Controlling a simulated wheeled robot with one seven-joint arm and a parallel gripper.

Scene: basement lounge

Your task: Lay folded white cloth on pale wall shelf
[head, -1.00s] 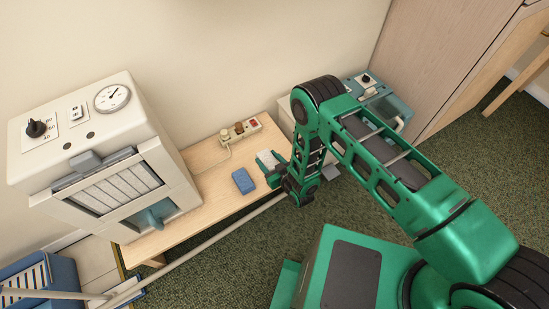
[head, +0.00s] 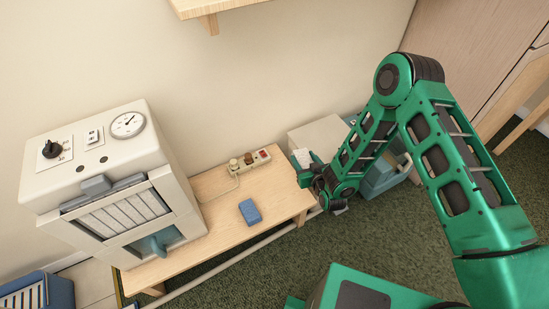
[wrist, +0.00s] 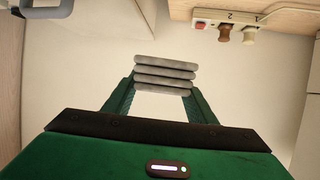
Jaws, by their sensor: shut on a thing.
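The folded white cloth (head: 303,157) is between the fingers of my gripper (head: 308,168), near the right end of the low wooden bench in the head view. In the wrist view the cloth (wrist: 165,66) shows as a layered stack, greyish in shade, with a finger of my gripper (wrist: 163,82) on each side. The cloth is held clear of any surface I can see. The pale wall shelf (head: 225,7) is at the top edge of the head view, cut off by the frame, with a bracket under it. It is not seen in the wrist view.
The bench (head: 205,240) carries a cream machine with a dial (head: 95,155), a blue block (head: 250,212) and a power strip (head: 258,160). A pale box (head: 318,137) and a teal-grey item (head: 380,180) stand right of it. A wooden cabinet (head: 470,50) is at the right.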

